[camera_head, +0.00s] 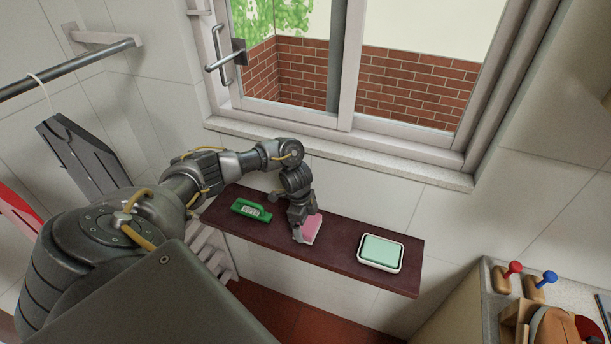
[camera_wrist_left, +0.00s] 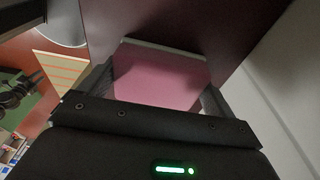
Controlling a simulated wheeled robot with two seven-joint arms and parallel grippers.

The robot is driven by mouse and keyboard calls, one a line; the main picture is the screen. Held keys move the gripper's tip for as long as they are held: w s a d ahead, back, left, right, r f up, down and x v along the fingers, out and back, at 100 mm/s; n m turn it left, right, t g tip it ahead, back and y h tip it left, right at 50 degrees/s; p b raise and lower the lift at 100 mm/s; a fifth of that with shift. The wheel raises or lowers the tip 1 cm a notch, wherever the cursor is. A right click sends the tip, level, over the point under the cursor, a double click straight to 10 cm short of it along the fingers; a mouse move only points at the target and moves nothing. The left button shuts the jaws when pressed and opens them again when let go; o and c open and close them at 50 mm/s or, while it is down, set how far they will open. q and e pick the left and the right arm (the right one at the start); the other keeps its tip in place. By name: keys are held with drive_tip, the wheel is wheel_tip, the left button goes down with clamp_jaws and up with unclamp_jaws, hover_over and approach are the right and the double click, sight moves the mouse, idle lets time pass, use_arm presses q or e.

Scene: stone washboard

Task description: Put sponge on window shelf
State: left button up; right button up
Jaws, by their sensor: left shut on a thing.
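The pink sponge (camera_head: 312,229) is at the dark red-brown shelf (camera_head: 345,258) below the window, between a green object and a soap dish. My left gripper (camera_head: 300,230) points down over the shelf and is shut on the sponge, covering part of it. In the left wrist view the sponge (camera_wrist_left: 160,72) sits between the two fingers of the gripper (camera_wrist_left: 158,95), with the dark shelf surface behind it. I cannot tell whether the sponge touches the shelf. My right gripper is not in view.
A green object with a display (camera_head: 251,209) lies left of the sponge. A white dish (camera_head: 363,265) with pale green soap stands to the right. The window sill (camera_head: 400,174) above is bare. A counter (camera_head: 470,300) with red and blue knobbed items is at lower right.

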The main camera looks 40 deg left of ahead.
use_arm(q)
drive_tip(key=o, duration=0.6)
drive_tip(key=shift+f, duration=0.1)
drive_tip(key=shift+r, duration=0.45)
drive_tip(key=r, duration=0.3)
drive_tip(key=a+r, duration=0.1)
drive_tip(key=r, duration=0.7)
drive_tip(key=shift+s+a+r, duration=0.1)
drive_tip(key=shift+s+a, duration=0.2)
